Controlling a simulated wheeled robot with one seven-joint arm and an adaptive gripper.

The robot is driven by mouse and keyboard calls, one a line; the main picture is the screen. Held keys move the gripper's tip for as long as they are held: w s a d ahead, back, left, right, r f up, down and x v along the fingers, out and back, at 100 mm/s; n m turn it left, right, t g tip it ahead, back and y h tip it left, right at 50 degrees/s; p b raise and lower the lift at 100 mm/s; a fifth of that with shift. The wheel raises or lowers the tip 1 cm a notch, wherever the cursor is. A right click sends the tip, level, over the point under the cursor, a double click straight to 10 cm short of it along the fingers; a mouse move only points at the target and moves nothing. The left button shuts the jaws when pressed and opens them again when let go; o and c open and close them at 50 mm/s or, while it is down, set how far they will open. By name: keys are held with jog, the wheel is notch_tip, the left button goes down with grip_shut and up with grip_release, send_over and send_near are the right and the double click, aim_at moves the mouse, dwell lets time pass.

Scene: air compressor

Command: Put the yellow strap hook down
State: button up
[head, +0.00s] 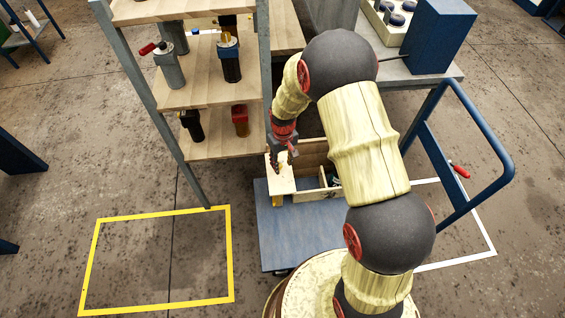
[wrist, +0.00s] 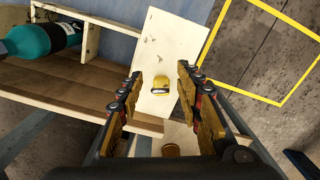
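The yellow strap hook (wrist: 161,82), a small yellow piece with a metal part, shows in the wrist view against a pale board (wrist: 172,42). My gripper (wrist: 160,75) is open, with one finger on each side of the hook and a visible gap to both. I cannot tell whether the hook's underside rests fully on the board. In the head view my gripper (head: 283,158) is just above the pale board (head: 281,182), and the hook is hard to make out there. A yellow piece (head: 277,200) shows below the board's front edge.
A wooden box (head: 312,150) with a teal bottle (wrist: 42,40) stands beside the board on a blue platform (head: 285,240). A shelf rack (head: 215,85) stands close on the left. A yellow floor outline (head: 157,217) encloses clear floor.

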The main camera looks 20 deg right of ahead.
jog(key=s+r+t+p, duration=0.1)
jog(key=s+r+p, duration=0.1)
jog(key=r, duration=1)
jog(key=s+r+p, duration=0.1)
jog(key=r+p, duration=0.1)
jog(key=r, duration=1)
jog(key=s+r+m+t, duration=0.1)
jog(key=s+r+t, duration=0.1)
jog(key=s+r, duration=0.7)
jog(key=s+a+r+m+t, duration=0.1)
jog(key=s+r+t, duration=0.1)
jog(key=s+r, duration=0.6)
jog(key=s, duration=0.5)
jog(key=shift+s+r+t, duration=0.3)
jog(key=shift+s+r, duration=0.1)
